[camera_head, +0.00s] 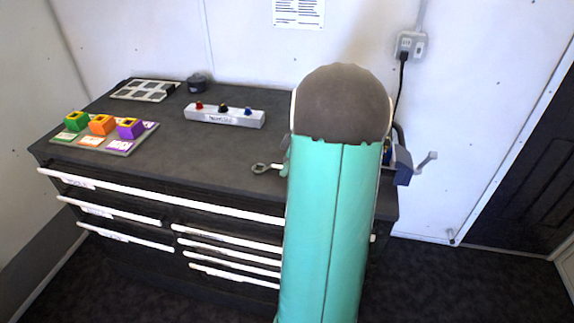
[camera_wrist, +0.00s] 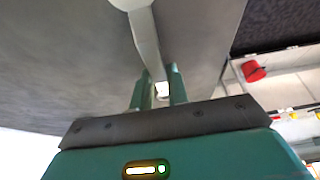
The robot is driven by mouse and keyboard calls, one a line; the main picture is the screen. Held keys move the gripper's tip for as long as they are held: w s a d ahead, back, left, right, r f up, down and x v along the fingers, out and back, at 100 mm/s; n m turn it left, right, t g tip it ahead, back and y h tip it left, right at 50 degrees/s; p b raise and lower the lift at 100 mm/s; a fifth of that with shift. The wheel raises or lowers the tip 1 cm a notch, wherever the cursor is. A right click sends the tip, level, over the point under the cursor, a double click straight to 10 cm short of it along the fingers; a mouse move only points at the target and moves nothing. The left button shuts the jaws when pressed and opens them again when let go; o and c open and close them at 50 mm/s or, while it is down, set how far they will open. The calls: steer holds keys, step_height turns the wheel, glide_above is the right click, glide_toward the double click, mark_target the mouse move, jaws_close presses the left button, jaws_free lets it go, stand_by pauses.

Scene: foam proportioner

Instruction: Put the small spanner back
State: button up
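The small spanner (camera_head: 260,168) is grey, and its ring end shows left of my arm, over the front right of the dark worktop in the head view. In the wrist view the spanner (camera_wrist: 146,40) runs from the top edge down between my two green fingers. My gripper (camera_wrist: 159,76) has one finger on each side of the handle, with no clear gap seen, so it looks shut on it. My arm hides most of the gripper and the handle's rear in the head view. Whether the spanner touches the worktop I cannot tell.
The worktop (camera_head: 165,125) holds a grey bar (camera_head: 224,115) with red, black and blue knobs, a board (camera_head: 92,143) with green, orange and purple blocks, a pale-squared panel (camera_head: 145,90) and a dark round object (camera_head: 197,83). A crank device (camera_head: 403,170) stands at the right edge.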

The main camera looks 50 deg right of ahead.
steer(key=o, duration=0.4)
steer(key=v, duration=1.2)
steer(key=w+a+r, duration=0.2)
steer(key=w+a, duration=0.1)
steer(key=a, duration=0.4)
steer(key=w+a+r, duration=0.2)
steer(key=a, duration=0.5)
steer(key=s+a+m+h, duration=0.1)
steer(key=s+a, duration=0.3)
steer(key=a, duration=1)
steer(key=s+a+m+t, duration=0.1)
steer(key=s+a+m, duration=0.2)
steer(key=a, duration=1.2)
steer(key=shift+s+f+m+h, duration=0.3)
steer(key=shift+s+f+h, duration=0.15)
steer(key=shift+s, duration=0.15)
steer(key=shift+a, duration=0.1)
